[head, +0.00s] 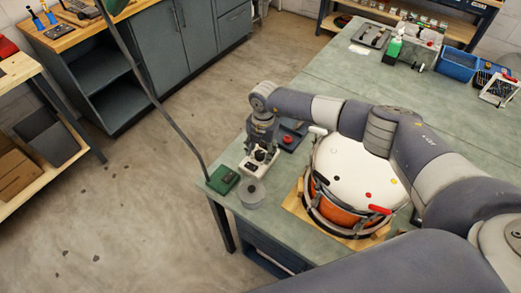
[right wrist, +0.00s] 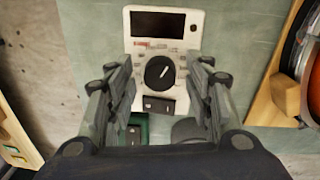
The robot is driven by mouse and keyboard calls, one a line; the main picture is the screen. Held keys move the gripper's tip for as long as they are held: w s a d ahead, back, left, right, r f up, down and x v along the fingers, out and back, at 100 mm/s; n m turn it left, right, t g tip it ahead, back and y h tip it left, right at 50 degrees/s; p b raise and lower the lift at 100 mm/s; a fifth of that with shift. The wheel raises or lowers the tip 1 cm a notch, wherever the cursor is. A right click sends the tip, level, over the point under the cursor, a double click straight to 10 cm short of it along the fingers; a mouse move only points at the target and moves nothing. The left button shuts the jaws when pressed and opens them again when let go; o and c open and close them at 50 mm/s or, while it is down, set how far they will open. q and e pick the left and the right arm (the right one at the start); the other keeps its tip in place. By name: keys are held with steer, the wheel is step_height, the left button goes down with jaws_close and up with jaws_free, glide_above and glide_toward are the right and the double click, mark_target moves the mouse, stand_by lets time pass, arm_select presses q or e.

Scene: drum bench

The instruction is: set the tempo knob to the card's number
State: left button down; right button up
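The tempo box (right wrist: 183,47) is a pale unit with a dark, blank-looking display (right wrist: 158,24). Its round black tempo knob (right wrist: 154,78) has a white pointer line tilted up and slightly right in the right wrist view. A black rocker switch (right wrist: 153,106) sits below the knob. In the head view the box (head: 252,169) stands near the bench's left end, partly hidden by my right gripper (head: 262,156). My right gripper (right wrist: 160,75) is open, its fingers either side of the knob and apart from it. No readable card number shows. My left gripper is not in view.
A drum (head: 350,175) on a wooden base stands right of the box. A green lamp base (head: 222,180) and grey cylinder (head: 250,194) stand near the bench corner. A dark tray with a red piece (head: 287,141) lies behind. The far bench top (head: 335,70) has free room.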

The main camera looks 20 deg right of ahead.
mark_target(262, 154)
steer(key=shift+r, duration=0.25)
step_height(262, 154, up, 12)
steer(key=shift+s+d+f, duration=0.2)
steer(key=shift+s+f, duration=0.05)
steer(key=shift+f, duration=0.1)
stand_by(0.5)
